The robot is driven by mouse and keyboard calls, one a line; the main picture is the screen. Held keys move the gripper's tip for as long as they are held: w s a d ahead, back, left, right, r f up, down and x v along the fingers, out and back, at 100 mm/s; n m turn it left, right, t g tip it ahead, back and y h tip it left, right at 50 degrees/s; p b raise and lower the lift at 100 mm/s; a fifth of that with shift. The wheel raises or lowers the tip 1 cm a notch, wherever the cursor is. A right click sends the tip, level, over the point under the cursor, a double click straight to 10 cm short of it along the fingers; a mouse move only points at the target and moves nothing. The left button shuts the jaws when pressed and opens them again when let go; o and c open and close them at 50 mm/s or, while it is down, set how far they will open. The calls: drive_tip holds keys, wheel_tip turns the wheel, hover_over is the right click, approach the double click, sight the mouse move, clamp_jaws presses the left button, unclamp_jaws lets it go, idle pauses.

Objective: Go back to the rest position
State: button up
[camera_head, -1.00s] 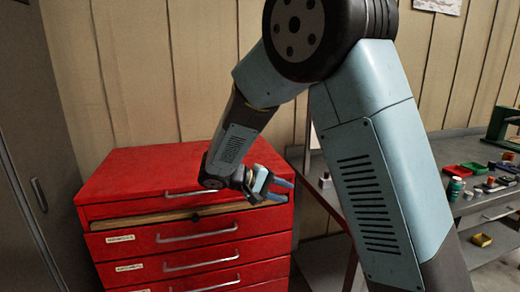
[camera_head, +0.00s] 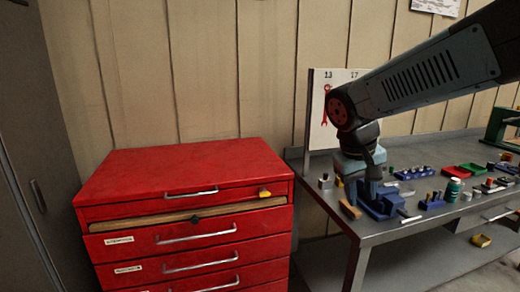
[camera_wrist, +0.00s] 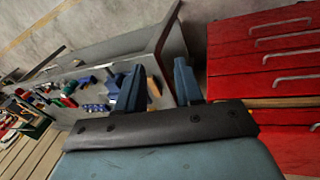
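My gripper (camera_head: 368,188) hangs pointing down over the left end of the grey workbench (camera_head: 375,238) in the head view. In the wrist view its two blue fingers (camera_wrist: 158,85) stand apart with nothing between them. My arm reaches in from the upper right of the head view. Whether the fingers touch anything on the bench cannot be told.
A red drawer cabinet (camera_head: 185,170) stands left of the bench, with a small yellow item (camera_head: 265,193) at its upper right front edge. The bench holds blue holders (camera_head: 415,172), a green can (camera_head: 453,189) and red and green trays (camera_head: 472,169). A grey locker (camera_head: 35,150) stands left.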

drive_tip(key=s+d+r+m+t+y, duration=0.1)
drive_tip(key=s+r+t+y, duration=0.2)
drive_tip(key=s, duration=0.5)
drive_tip(key=shift+s+d+t, duration=0.2)
drive_tip(key=shift+s+t, duration=0.2)
drive_tip(key=shift+r, duration=0.1)
idle(0.4)
